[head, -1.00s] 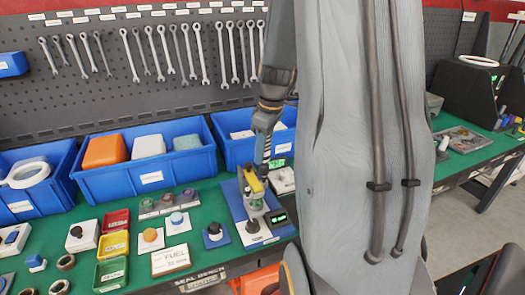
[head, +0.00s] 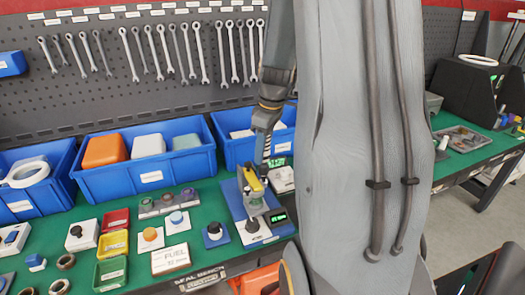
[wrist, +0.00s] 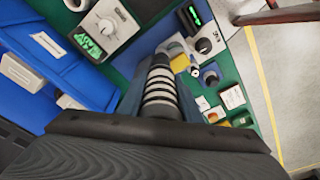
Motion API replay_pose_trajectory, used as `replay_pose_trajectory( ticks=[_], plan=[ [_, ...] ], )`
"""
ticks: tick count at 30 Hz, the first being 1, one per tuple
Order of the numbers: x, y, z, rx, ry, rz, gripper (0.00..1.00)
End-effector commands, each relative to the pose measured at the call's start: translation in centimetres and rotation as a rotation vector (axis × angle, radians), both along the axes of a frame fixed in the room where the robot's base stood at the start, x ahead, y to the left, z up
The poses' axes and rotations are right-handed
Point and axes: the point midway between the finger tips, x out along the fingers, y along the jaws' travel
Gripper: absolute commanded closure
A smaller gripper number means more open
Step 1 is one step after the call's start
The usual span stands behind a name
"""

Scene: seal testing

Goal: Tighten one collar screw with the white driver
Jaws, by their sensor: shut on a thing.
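My gripper (head: 263,140) points down over the blue-based test fixture (head: 240,211) at the right part of the green bench. It is shut on the driver, whose white and black banded handle (wrist: 159,95) shows between the fingers in the wrist view. The driver looks about upright, and its lower end is close to the yellow and grey parts of the fixture (head: 252,183). I cannot tell whether its tip touches a screw. The collar screws are too small or hidden to make out.
A small green-lit display (head: 278,217) sits on the fixture. Blue bins (head: 150,180) stand behind it. My large grey arm sleeve blocks the middle right.

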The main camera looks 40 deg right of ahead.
Motion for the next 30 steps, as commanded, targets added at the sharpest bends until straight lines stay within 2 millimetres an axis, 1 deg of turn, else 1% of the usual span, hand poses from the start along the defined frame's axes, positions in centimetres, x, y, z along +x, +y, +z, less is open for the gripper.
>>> replay_pose_trajectory(
  ticks=[30],
  plan=[
    [0.0, 0.0, -1.2, 0.000, 0.000, 0.000, 1.00]
  ],
)
